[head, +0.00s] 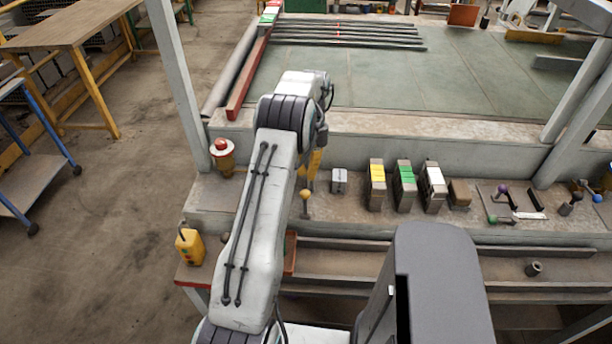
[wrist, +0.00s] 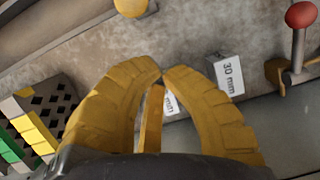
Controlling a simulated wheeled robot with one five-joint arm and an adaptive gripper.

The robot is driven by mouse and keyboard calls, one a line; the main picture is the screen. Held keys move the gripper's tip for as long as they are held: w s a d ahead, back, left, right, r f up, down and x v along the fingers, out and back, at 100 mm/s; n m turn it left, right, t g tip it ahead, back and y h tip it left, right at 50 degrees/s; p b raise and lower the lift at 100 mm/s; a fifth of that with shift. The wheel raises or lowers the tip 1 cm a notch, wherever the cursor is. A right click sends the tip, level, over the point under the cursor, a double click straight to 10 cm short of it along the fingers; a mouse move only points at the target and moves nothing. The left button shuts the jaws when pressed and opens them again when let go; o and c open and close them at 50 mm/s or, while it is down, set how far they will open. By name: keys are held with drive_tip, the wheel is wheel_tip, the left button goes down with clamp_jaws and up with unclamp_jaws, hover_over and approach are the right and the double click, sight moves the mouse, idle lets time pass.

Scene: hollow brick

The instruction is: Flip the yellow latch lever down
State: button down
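The yellow latch lever (head: 305,195) shows in the head view as a yellow ball knob on a short stalk, upright near the bench's front edge, just right of my arm. In the wrist view a yellow ball (wrist: 131,6), apparently its knob, is cut by the top edge. In the head view my gripper (head: 314,165) is partly hidden behind my arm, just behind the lever.
A grey block (head: 339,181) stands right of the lever, then yellow-, green- and white-topped blocks (head: 404,187). A red-knobbed lever (wrist: 299,40) and a block labelled 30 mm (wrist: 226,74) are in the wrist view. A yellow control box (head: 190,246) sits at the left front.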

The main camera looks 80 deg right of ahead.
sight(305, 204)
drive_tip(key=shift+a+r+p, duration=0.15)
drive_tip(key=shift+a+p, duration=1.4)
drive_tip(key=shift+p, duration=0.65)
drive_tip(key=shift+a, duration=0.1)
drive_tip(key=shift+a+b, duration=0.1)
drive_tip(key=shift+b, duration=0.3)
